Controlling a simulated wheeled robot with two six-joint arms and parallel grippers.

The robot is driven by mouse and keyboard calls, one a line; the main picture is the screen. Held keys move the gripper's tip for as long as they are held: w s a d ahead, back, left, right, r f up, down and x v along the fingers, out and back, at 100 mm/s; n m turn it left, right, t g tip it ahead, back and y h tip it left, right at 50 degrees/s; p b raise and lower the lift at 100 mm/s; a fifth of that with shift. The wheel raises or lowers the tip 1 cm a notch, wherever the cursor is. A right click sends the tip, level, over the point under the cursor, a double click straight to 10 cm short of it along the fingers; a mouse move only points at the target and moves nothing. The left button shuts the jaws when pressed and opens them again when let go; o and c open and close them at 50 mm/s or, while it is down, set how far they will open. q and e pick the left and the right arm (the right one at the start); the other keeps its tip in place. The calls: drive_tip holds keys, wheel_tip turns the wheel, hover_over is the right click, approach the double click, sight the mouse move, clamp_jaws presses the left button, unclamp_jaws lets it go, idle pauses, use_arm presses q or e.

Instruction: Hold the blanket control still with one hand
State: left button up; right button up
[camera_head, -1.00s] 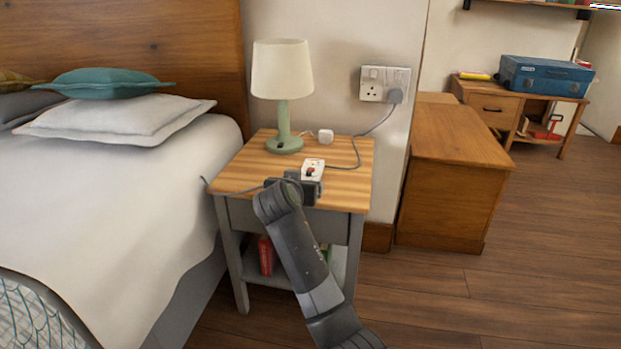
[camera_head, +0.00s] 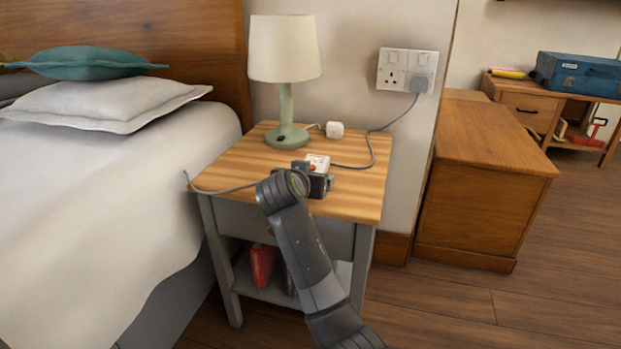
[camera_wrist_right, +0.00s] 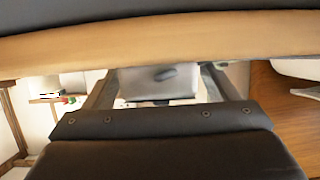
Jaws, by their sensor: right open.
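The blanket control (camera_head: 317,160) is a small white box with a red mark on top. It sits near the front of the wooden bedside table (camera_head: 240,165), with a grey cable running left toward the bed and another toward the wall. My right gripper (camera_head: 315,176) is at the control, with its dark fingers low around the front part. In the right wrist view, the pale control (camera_wrist_right: 160,78) lies between the two spread fingers (camera_wrist_right: 160,90). The jaws are open; whether a finger touches it I cannot tell. My left gripper is not in view.
A lamp (camera_head: 285,60) and a small white plug block (camera_head: 334,130) stand behind the control. The bed (camera_head: 90,210) borders the table on the left. A wall socket (camera_head: 405,70) is behind, and a wooden cabinet (camera_head: 485,190) stands on the right. Books (camera_head: 262,265) stand on the lower shelf.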

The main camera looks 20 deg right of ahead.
drive_tip(key=c, duration=1.1)
drive_tip(key=shift+c, duration=0.2)
drive_tip(key=o, duration=1.1)
drive_tip(key=shift+o, duration=0.2)
drive_tip(key=shift+s+a, duration=0.1)
